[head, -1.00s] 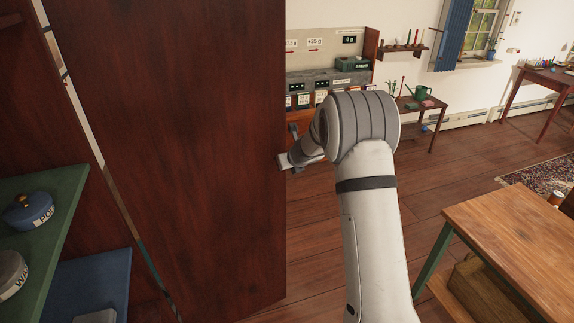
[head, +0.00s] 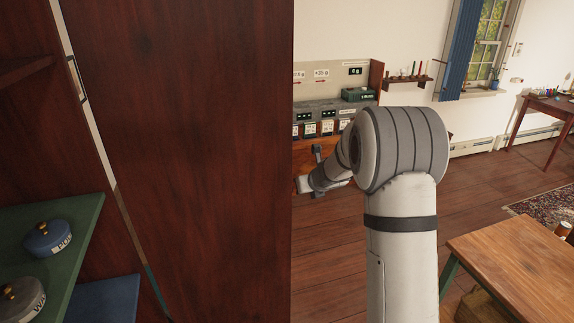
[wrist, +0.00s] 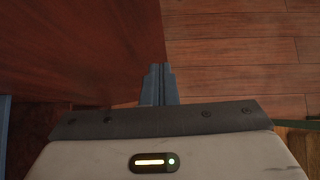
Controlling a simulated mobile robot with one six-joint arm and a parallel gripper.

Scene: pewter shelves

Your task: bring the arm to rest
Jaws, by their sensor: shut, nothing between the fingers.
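My arm (head: 402,235) rises at the right of centre in the head view and bends left at a grey ribbed joint. My gripper (wrist: 160,72) shows in the wrist view with its two fingers together and nothing between them. It points down over the edge of a dark red-brown wooden panel, with plank floor beyond. In the head view my wrist is just right of the same panel (head: 190,160); the fingertips are hard to make out there.
Green shelf (head: 85,215) with a blue lidded pot (head: 48,240) and a grey one (head: 22,300) stands left. A wooden table (head: 520,265) is at lower right. A bench with labelled displays (head: 330,105) is behind my arm. Open floor (head: 480,195) lies right.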

